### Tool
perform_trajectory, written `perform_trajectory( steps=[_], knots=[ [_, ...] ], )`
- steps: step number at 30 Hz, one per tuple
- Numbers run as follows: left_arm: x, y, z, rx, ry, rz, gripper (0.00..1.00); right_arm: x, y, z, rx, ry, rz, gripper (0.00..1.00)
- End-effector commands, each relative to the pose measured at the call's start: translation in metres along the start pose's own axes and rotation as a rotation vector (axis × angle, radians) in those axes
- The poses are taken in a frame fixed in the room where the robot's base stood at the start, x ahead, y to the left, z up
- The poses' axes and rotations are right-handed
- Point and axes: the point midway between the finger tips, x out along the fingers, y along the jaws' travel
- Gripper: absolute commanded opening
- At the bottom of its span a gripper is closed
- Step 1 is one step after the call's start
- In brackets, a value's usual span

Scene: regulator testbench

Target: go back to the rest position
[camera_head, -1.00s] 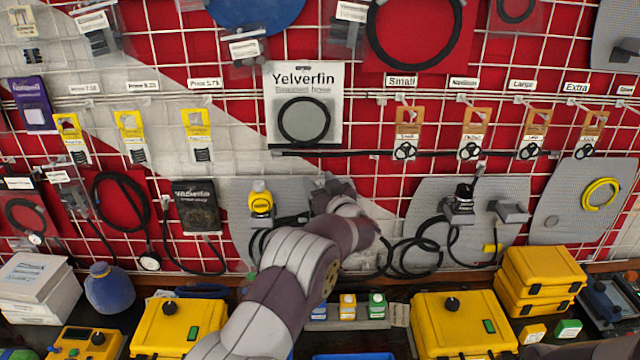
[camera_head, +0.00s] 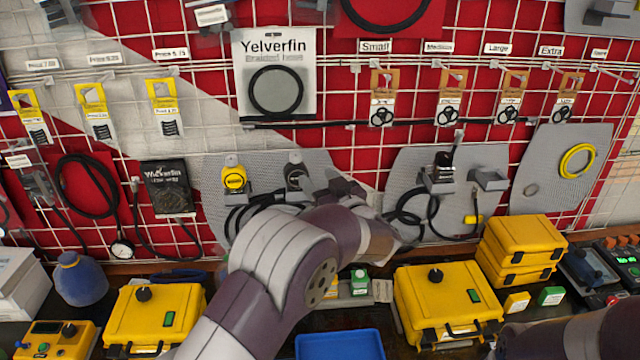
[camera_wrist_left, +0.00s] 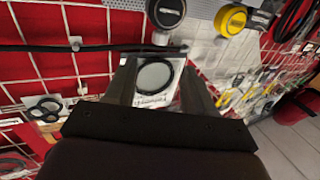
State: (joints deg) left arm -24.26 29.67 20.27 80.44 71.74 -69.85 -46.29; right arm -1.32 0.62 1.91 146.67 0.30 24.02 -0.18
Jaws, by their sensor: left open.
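My left arm rises from the bottom in the head view. Its gripper (camera_head: 347,188) is at the far end, in front of the wall grid and partly hidden by my own wrist. In the left wrist view the two jaws (camera_wrist_left: 158,85) stand apart with nothing held between them. The Yelverfin hose packet (camera_wrist_left: 155,76) shows in the gap behind them; in the head view this packet (camera_head: 275,75) hangs up and left of the gripper. Part of my right arm shows at the bottom right, but its gripper does not.
Yellow-knob (camera_head: 234,178) and black-knob regulators (camera_head: 295,172) hang left of the gripper; another black regulator (camera_head: 440,174) hangs right. Yellow cases (camera_head: 152,318) (camera_head: 450,300) and a blue tray (camera_head: 338,346) sit on the bench below. Black hoses (camera_head: 408,205) hang close to my wrist.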

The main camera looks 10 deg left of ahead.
Motion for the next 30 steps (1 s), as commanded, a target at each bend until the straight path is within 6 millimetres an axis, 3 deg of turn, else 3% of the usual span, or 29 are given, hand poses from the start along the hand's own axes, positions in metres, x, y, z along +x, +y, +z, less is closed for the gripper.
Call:
perform_trajectory(
  steps=[3,5,8,9,10,11,13,15,18,21,25,30],
  knots=[
    [0.0,0.001,0.001,-0.021,-0.005,0.006,0.54,0.0,0.0,0.0,0.0,0.0,0.0,0.92],
    [-0.001,0.015,0.009,-0.069,-0.047,0.07,0.54,0.0,0.0,0.0,0.0,0.0,0.0,0.92],
    [-0.023,0.054,0.058,-0.068,-0.219,0.331,0.54,0.0,0.0,0.0,0.0,0.0,0.0,0.92],
    [-0.045,0.064,0.085,-0.041,-0.347,0.471,0.54,0.001,0.0,0.0,0.0,0.0,0.0,0.92],
    [-0.065,0.061,0.107,-0.005,-0.465,0.565,0.54,0.003,0.0,0.0,0.0,0.0,0.0,0.92],
    [-0.085,0.05,0.128,0.038,-0.589,0.638,0.54,0.005,0.0,0.001,0.0,0.0,0.0,0.92],
    [-0.13,0.005,0.165,0.152,-0.848,0.724,0.54,0.009,0.0,0.001,0.0,0.0,0.0,0.92],
    [-0.167,-0.053,0.189,0.267,-1.062,0.736,0.54,0.012,0.0,0.002,0.0,0.0,0.0,0.92],
    [-0.206,-0.135,0.204,0.414,-1.28,0.694,0.54,0.017,0.0,0.002,0.0,0.0,0.0,0.92],
    [-0.232,-0.201,0.206,0.525,-1.403,0.642,0.54,0.021,0.0,0.003,0.0,0.0,0.0,0.92],
    [-0.239,-0.248,0.201,0.547,-1.414,0.593,0.54,0.027,0.0,0.003,0.0,0.0,0.0,0.92],
    [-0.23,-0.252,0.194,0.505,-1.392,0.568,0.54,0.027,0.0,0.003,0.0,0.0,0.0,0.92]
  ],
)
